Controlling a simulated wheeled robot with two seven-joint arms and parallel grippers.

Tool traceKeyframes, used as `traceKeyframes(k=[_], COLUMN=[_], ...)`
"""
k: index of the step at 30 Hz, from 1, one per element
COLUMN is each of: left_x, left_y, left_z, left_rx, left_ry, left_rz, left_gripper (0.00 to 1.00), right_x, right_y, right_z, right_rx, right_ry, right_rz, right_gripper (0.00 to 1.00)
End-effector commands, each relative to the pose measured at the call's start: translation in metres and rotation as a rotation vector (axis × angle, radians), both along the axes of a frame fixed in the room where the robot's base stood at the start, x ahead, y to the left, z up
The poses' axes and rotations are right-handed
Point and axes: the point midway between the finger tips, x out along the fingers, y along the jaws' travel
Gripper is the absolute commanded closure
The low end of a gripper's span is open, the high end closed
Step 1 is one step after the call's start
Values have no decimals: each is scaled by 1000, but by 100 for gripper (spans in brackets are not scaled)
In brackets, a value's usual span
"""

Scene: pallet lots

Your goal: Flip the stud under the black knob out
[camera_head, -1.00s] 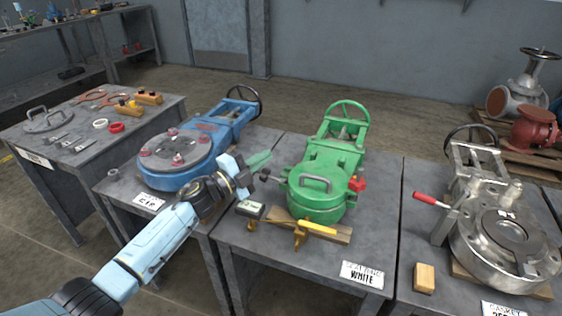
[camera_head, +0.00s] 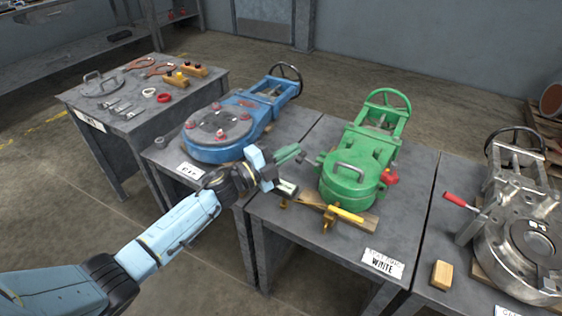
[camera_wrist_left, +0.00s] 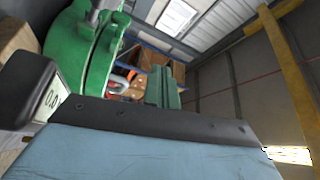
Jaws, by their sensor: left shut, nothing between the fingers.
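The green valve body (camera_head: 350,180) stands on the middle table, with a bar handle on its round cover and a green handwheel behind. The left wrist view shows part of the green valve (camera_wrist_left: 85,45) at upper left, without a clear view of the knob. My right gripper is out of view.
A blue valve (camera_head: 215,138) stands left, a steel one (camera_head: 530,245) right.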

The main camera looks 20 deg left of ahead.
Motion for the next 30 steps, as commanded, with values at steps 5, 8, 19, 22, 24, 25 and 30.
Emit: traceKeyframes(k=[5, 8, 19, 22, 24, 25, 30], left_x=[-25, -32, -35, -35, -35, -35, -35], left_y=[7, 9, 10, 10, 10, 10, 10], left_z=[-14, -17, -19, -19, -19, -19, -20], left_rx=[-2, 0, 0, 0, 0, 0, 0], left_ry=[3, 1, 0, 0, 0, 0, 0], left_rz=[-1, 0, 0, 0, 0, 0, 0], left_gripper=[100, 100, 100, 100, 100, 100, 100], right_x=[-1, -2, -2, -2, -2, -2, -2], right_y=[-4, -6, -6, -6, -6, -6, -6], right_z=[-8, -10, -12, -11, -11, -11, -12], right_rx=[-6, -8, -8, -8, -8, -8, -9], right_ry=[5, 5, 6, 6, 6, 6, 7], right_rz=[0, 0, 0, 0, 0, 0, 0], right_gripper=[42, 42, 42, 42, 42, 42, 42])
